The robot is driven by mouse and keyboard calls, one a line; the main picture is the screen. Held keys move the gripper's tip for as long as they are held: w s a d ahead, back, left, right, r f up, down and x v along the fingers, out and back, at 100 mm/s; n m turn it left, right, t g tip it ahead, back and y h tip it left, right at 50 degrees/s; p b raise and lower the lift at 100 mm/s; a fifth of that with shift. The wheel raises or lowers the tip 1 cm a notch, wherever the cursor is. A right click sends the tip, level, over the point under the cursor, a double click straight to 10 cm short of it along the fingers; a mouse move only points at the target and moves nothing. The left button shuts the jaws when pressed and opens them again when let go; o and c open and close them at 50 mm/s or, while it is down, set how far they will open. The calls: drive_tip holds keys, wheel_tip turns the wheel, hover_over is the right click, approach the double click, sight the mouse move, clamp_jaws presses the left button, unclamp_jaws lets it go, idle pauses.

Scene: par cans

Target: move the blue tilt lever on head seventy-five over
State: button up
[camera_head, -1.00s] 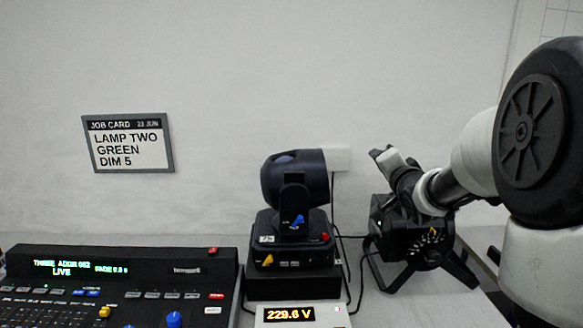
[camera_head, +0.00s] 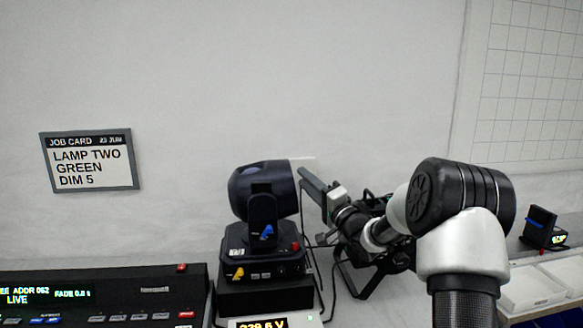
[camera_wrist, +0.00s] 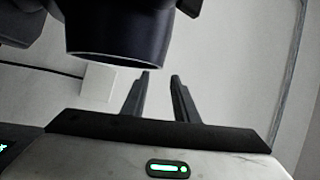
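The moving head (camera_head: 262,188) is a dark lamp on a yoke and base, standing left of my gripper. Its small pale tag (camera_head: 237,253) is too blurred to read now, but seemed to read 75 earlier. The blue tilt lever (camera_head: 267,232) is on the front of the yoke, tilted. My gripper (camera_head: 304,178) is right of the lamp barrel, above the lever's height, touching nothing that I can make out. In the wrist view its two fingers (camera_wrist: 161,76) are apart and empty, and the dark lamp barrel (camera_wrist: 115,35) fills the upper left. The lever is not visible there.
A yellow lever (camera_head: 238,273) and a red knob (camera_head: 295,247) sit on the head's base. A second lamp (camera_head: 370,250) stands behind my arm. The console (camera_head: 110,300) is at left, a voltage meter (camera_head: 258,323) in front. Cables hang right of the head.

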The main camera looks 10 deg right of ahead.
drive_tip(key=x, duration=0.8)
drive_tip(key=shift+c, duration=0.4)
clamp_jaws()
idle(0.8)
